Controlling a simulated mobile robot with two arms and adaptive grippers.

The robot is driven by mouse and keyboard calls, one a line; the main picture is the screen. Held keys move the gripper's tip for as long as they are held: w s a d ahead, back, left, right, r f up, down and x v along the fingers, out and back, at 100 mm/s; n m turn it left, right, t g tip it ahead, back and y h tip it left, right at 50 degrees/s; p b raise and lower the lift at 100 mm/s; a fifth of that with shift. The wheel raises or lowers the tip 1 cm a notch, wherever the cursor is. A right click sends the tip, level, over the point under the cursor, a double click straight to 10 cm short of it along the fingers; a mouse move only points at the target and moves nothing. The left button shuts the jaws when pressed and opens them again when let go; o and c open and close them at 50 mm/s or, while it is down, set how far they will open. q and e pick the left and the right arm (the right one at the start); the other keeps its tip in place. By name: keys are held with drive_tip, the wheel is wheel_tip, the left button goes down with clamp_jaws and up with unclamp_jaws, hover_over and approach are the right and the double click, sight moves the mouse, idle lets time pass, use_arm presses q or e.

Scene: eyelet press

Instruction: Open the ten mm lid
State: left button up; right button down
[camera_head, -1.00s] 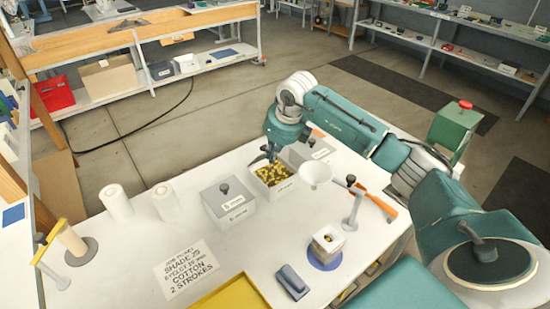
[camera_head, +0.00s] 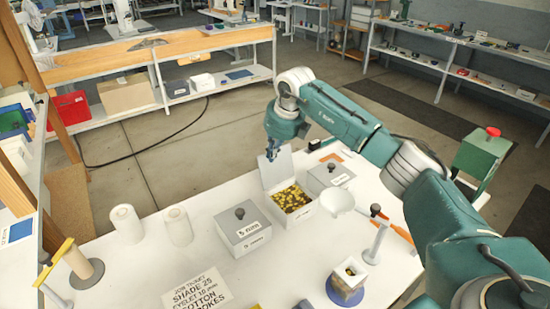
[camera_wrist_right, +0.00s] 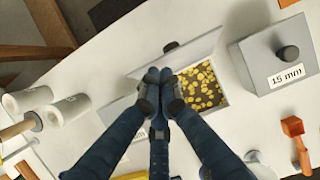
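The middle box (camera_head: 301,216) stands open on the white table, full of yellow eyelets (camera_head: 291,198). Its pale lid (camera_head: 275,171) stands steeply raised at the back edge. In the right wrist view the lid (camera_wrist_right: 190,58) is edge-up beside the eyelets (camera_wrist_right: 203,88), its dark knob (camera_wrist_right: 170,46) on the far side. My right gripper (camera_head: 271,153) is just above the raised lid; in the wrist view its fingertips (camera_wrist_right: 159,76) are together by the lid's inner side, with nothing seen between them. Contact with the lid is unclear. My left gripper is out of view.
The closed 5 mm box (camera_head: 243,229) is left of the open box, and the closed 15 mm box (camera_head: 328,177) is right. A white funnel (camera_head: 337,200) on a stand is close by. White spools (camera_head: 177,226) and a job ticket (camera_head: 196,296) lie left and front.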

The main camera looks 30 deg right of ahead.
drive_tip(key=shift+w+r, duration=0.25)
drive_tip(key=shift+w, duration=0.1)
idle(0.3)
drive_tip(key=shift+r, duration=0.15)
